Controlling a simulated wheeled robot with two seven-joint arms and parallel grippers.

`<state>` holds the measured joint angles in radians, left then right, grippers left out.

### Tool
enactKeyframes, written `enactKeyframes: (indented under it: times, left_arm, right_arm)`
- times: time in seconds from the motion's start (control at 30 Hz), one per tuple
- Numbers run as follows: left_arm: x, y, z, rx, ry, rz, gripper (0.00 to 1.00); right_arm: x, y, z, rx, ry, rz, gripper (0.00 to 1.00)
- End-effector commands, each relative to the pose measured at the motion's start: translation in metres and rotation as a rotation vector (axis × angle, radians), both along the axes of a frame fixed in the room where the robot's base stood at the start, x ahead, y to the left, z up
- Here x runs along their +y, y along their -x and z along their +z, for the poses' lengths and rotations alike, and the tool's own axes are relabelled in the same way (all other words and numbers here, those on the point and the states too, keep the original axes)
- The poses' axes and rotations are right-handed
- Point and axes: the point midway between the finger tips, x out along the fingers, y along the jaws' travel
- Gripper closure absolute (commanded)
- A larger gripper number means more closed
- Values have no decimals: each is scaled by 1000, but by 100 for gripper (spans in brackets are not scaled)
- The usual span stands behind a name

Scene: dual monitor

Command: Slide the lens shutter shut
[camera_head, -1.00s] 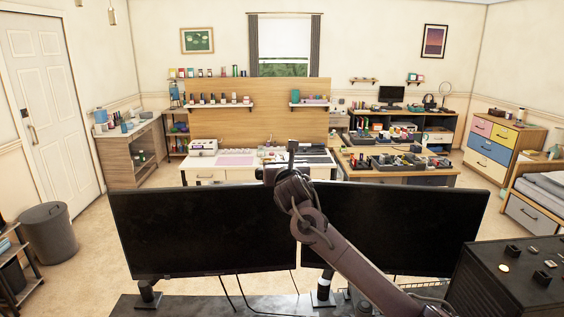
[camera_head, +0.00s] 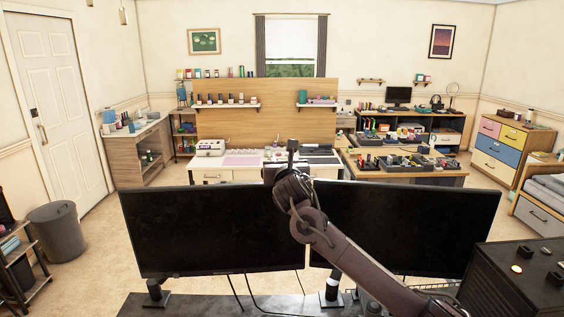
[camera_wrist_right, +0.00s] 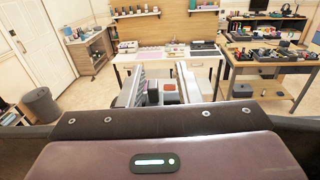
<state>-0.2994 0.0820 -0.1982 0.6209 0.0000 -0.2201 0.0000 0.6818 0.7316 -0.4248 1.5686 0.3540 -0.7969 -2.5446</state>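Two black monitors stand before me, the left monitor (camera_head: 210,232) and the right monitor (camera_head: 420,225). My right arm reaches up over the inner edges of the two screens. My right gripper (camera_wrist_right: 162,85) shows in the wrist view with its two pale fingers apart. A small dark block with a red-orange top (camera_wrist_right: 170,92) shows between the fingers; I cannot tell whether it is part of the lens device or of my gripper. In the head view the wrist hides the monitors' inner top corners, and no lens or shutter can be made out. My left gripper is not in view.
A dark box-shaped unit with small items on top (camera_head: 525,270) stands at the near right. Cables hang below the monitors onto the dark desk (camera_head: 200,305). Workbenches and shelves stand far behind. The air above the left monitor is clear.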

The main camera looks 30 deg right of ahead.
Motion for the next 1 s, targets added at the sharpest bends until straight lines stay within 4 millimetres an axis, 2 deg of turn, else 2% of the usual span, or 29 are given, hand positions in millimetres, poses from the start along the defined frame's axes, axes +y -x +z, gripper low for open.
enactKeyframes:
  times: [0.33, 0.73, 1.0]
  left_arm:
    - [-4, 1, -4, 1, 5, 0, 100]
    - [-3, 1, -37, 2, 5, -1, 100]
    - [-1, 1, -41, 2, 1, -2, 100]
  right_arm:
    - [2, 4, -1, -2, 1, 1, 69]
    - [28, 57, -3, 0, 4, 1, 69]
    - [35, 70, -1, 1, 0, -1, 69]
